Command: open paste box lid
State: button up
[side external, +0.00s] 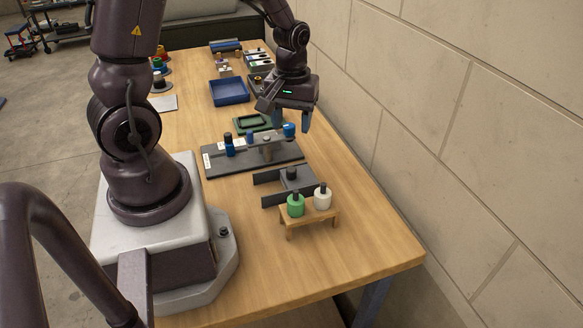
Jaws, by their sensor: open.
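I cannot tell for sure which thing is the paste box. A low green box (247,124) with a darker rectangular top sits mid-table in the side external view and is the likeliest one. Its right part is close to my gripper in the picture, and whether its lid is separate does not show. My gripper (290,121) is open, pointing down with blue fingers, to the right of the green box and above the far right end of a dark plate. It does not appear to hold anything. The left finger is partly hidden.
The dark plate (221,168) carries blue pegs and a clamp-like piece. Nearer are a dark bracket (268,178) and a small wooden stand (310,219) with green and white jars. A blue tray (229,92) lies behind.

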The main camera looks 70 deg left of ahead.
aim_at(291, 168)
notch_tip(291, 168, down, 13)
jog(key=shift+r, duration=0.1)
dwell(0.4)
jog(key=shift+s, duration=0.1)
grip_shut()
